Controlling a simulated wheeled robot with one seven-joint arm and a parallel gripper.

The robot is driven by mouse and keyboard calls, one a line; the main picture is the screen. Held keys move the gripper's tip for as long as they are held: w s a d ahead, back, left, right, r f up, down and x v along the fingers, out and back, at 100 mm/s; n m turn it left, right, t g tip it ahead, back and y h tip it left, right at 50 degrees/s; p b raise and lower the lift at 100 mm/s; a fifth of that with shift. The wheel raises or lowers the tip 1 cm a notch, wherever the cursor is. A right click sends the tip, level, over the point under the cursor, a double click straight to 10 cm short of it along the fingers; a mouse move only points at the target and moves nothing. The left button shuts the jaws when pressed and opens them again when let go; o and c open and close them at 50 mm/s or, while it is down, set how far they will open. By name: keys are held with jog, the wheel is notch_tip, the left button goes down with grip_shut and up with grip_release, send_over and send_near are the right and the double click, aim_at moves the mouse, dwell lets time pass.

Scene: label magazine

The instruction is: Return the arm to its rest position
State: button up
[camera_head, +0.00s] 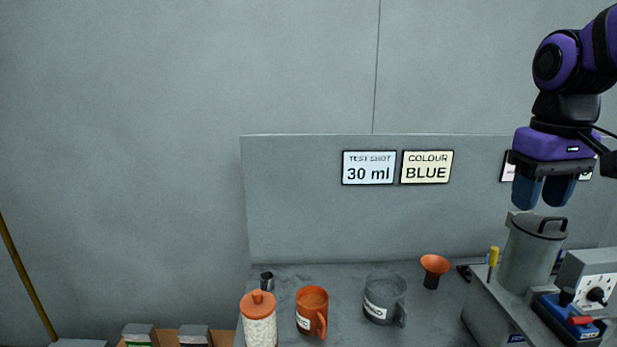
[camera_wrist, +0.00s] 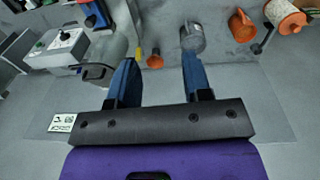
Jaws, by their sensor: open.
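My gripper (camera_head: 541,190) is at the upper right in the head view, on my purple and black arm. Its two blue fingers point down and stand apart, with nothing between them. It hangs above a grey lidded canister (camera_head: 528,255) with a black handle, clear of the lid in the picture. In the wrist view my gripper (camera_wrist: 160,72) also shows its fingers spread and empty. There the canister (camera_wrist: 108,58) is left of the fingers, and a grey mug (camera_wrist: 192,38) shows near the right fingertip.
On the grey bench (camera_head: 345,285) stand an orange-lidded jar (camera_head: 259,322), an orange mug (camera_head: 312,312), a grey mug (camera_head: 383,299) and an orange funnel (camera_head: 434,267). A control box (camera_head: 590,280) is at the right.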

jog(key=s+a+f+t, duration=0.2)
jog(key=s+a+t, duration=0.1)
jog(key=s, duration=0.8)
jog(key=shift+m+t, duration=0.4)
jog(key=shift+t, duration=0.5)
